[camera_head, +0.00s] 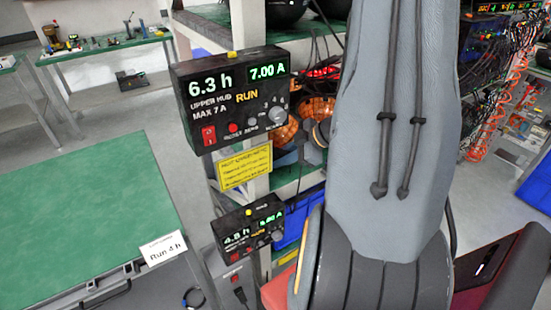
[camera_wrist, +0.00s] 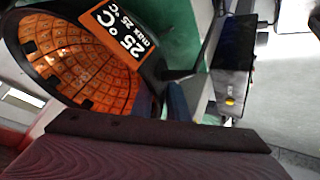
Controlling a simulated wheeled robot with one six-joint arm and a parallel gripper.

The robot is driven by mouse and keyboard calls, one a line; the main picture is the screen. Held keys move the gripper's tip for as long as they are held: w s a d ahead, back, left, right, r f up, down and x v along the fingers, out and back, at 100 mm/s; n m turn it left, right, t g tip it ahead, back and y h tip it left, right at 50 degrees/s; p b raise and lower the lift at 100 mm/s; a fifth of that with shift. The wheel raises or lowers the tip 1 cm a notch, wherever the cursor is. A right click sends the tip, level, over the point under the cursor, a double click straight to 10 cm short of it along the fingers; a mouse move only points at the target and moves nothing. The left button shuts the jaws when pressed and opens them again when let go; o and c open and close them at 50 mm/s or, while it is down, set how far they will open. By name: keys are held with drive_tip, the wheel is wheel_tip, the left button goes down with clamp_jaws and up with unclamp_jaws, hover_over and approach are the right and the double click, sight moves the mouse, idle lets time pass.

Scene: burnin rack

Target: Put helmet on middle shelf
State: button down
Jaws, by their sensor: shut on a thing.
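A helmet (camera_wrist: 75,60) with a dark shell and a glowing orange grid lining fills the upper left of the wrist view. An orange and black tag reading 25 °C, max 25 °C is on its rim. My gripper (camera_wrist: 176,100) is shut on the helmet at the rim. In the head view the orange lining (camera_head: 287,131) shows beside my gripper (camera_head: 319,136), at the rack's middle level. The green middle shelf (camera_head: 288,181) shows below it; my arm hides much of it. I cannot tell if the helmet touches the shelf.
An upper control box (camera_head: 235,98) reading 6.3 h and a lower one (camera_head: 250,230) reading 4.8 h stick out from the rack post. Dark helmets (camera_head: 275,10) sit on the top shelf. A green table (camera_head: 85,225) stands left; a blue bin (camera_head: 290,225) is lower down.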

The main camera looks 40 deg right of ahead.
drive_tip(key=shift+w+a+r+g+h+p, duration=0.3)
drive_tip(key=shift+w+r+g+p, duration=0.1)
drive_tip(key=shift+r, duration=0.15)
drive_tip(key=shift+w+a+g+h+p, duration=0.25)
drive_tip(key=shift+w+g+h+p, duration=0.25)
drive_tip(key=shift+g+p, duration=0.5)
drive_tip(key=shift+s+f, duration=0.1)
drive_tip(key=shift+f, duration=0.85)
drive_tip(key=c, duration=1.7)
unclamp_jaws()
drive_tip(key=p+v, duration=0.1)
drive_tip(key=v, duration=1.1)
drive_tip(key=shift+s, duration=0.2)
